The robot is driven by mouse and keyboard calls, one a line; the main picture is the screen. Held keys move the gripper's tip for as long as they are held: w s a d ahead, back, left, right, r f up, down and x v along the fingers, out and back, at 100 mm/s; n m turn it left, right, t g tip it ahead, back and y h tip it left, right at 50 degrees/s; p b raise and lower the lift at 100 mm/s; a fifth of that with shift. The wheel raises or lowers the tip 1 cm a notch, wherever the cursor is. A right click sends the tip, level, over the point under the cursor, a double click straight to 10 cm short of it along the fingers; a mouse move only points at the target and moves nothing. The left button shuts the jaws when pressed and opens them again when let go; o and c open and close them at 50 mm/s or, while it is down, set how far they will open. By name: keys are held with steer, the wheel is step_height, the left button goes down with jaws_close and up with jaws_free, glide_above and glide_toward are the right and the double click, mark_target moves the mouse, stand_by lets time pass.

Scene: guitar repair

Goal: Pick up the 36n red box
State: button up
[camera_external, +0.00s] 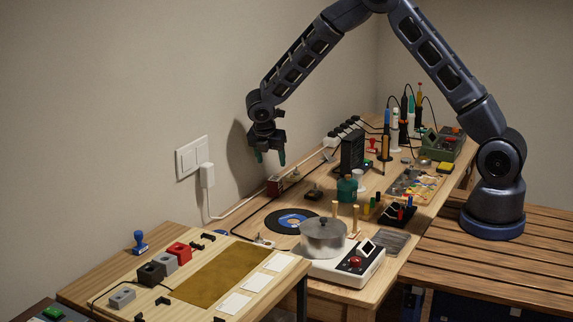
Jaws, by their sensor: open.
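My gripper (270,158) points down with its two green-tipped fingers apart and nothing visible between them. It is near the wall, above the far bench. A small dark red box (273,186) sits on the bench's left edge, just below the fingertips with a small gap in the picture. A brighter red box (178,252) sits on the near wooden table, in a row with a grey and a black box, well away from my gripper. Labels on both red boxes are too small to read, so I cannot tell which is the 36n one.
A black disc (291,221), a metal pot (323,236) on a white device and a green jar (347,189) stand nearby. Tools crowd the back. A brown mat (221,274) lies on the near table.

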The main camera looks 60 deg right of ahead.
mark_target(275, 178)
steer(key=shift+x, duration=5.7)
steer(key=c, duration=1.1)
